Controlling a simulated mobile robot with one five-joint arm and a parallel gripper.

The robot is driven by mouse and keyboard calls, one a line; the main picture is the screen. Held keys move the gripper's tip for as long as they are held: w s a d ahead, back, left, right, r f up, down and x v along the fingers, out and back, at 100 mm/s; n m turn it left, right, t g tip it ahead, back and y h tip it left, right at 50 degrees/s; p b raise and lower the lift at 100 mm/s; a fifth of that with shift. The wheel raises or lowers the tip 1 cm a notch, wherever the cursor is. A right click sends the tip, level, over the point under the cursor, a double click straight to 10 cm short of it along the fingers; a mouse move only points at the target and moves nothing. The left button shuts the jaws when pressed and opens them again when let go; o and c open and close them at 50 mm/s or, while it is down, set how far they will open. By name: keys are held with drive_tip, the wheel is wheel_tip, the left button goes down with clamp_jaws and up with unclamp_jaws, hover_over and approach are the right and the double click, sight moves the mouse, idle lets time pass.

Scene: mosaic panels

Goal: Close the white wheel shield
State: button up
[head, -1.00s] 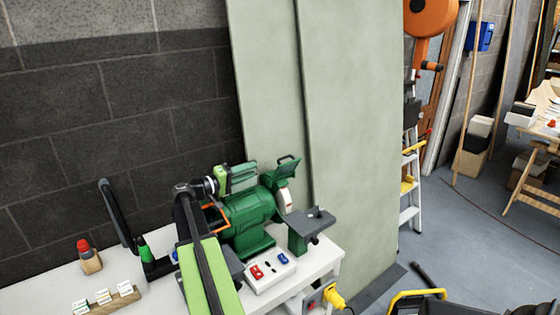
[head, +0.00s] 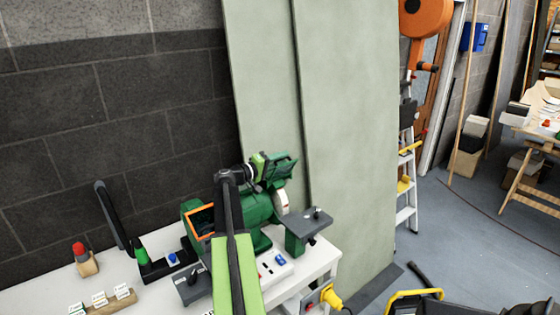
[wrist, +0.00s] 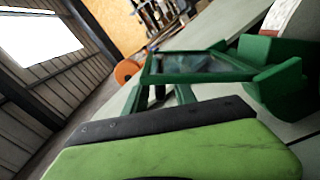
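A green bench grinder (head: 257,207) stands on the white bench. Its white wheel (head: 282,202) is on the right side and also shows at the top right of the wrist view (wrist: 279,14). The white wheel's shield (head: 287,164) is a green frame raised above the wheel. In the wrist view the shield (wrist: 196,78) has a clear pane and lies just past my gripper. My gripper (head: 262,163) is at the shield's left side in the head view. Contact and the gap between its fingers cannot be made out; one green jaw with a dark edge fills the bottom of the wrist view.
An orange-edged shield (head: 200,218) is on the grinder's left side. A grey tool rest (head: 309,220) stands right of the white wheel. Pale green boards (head: 345,130) lean close behind. A switch box (head: 275,264) sits in front.

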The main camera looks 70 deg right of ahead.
clamp_jaws()
idle(1.4)
